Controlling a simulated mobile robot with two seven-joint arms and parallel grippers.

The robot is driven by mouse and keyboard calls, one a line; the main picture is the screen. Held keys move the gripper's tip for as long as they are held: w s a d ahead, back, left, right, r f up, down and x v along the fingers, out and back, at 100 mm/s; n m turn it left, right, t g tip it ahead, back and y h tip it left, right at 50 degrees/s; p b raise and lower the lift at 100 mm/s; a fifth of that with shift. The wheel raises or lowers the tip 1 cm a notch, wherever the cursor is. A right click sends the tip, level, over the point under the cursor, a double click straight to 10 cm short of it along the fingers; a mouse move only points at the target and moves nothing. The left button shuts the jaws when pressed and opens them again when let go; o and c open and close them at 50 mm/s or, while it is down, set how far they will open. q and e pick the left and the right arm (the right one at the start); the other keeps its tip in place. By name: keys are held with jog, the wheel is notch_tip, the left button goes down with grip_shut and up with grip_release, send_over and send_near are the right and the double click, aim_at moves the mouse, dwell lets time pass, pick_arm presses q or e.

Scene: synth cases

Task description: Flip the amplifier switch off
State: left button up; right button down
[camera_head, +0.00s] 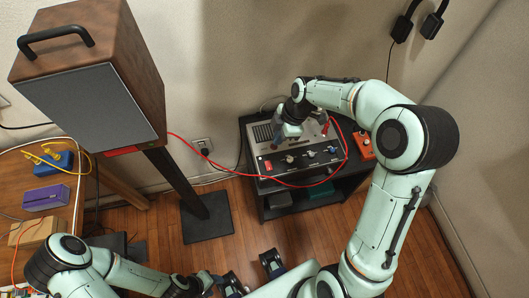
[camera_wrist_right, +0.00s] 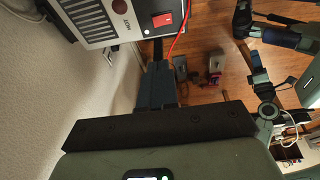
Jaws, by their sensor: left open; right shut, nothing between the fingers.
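The grey amplifier (camera_head: 309,158) stands on a black rack, with a vented top and a row of knobs along its front. Its red switch (camera_head: 267,165) is at the front left corner. In the right wrist view the amplifier (camera_wrist_right: 91,22) fills the upper left and the red switch (camera_wrist_right: 162,19) shows near the top. I cannot tell which way the switch is set. My right gripper (camera_head: 283,141) is shut and empty above the amplifier, behind the switch; its fingers (camera_wrist_right: 157,85) appear apart from the switch in the wrist view. My left gripper (camera_head: 252,273) is open and empty, low in front of the rack.
An orange box (camera_head: 363,145) sits right of the amplifier on the black rack (camera_head: 262,205). Wall stands close behind.

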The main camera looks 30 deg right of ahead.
pick_arm(q)
jog(key=shift+s+d, duration=0.15)
jog(key=shift+s, duration=0.05)
pick_arm(e)
jog(key=shift+s+d+f, duration=0.1)
jog(key=shift+s+d, duration=0.1)
jog(key=shift+f, duration=0.1)
send_over(267, 162)
jog(key=f, duration=1.2)
jog(key=shift+s+d, duration=0.3)
jog(key=shift+s, duration=0.1)
jog(key=shift+w+f, duration=0.1)
jog(key=shift+f, duration=0.6)
pick_arm(q)
jog(key=shift+f, duration=0.1)
pick_arm(e)
jog(key=shift+w+d+f+b, duration=0.1)
jog(key=shift+w+f+b, duration=0.15)
jog(key=shift+f+b, duration=0.5)
jog(key=shift+s+r, duration=0.15)
jog(key=shift+r, duration=0.25)
pick_arm(q)
jog(key=shift+s+f, duration=0.25)
jog(key=shift+f, duration=0.55)
pick_arm(e)
jog(key=shift+f, duration=0.1)
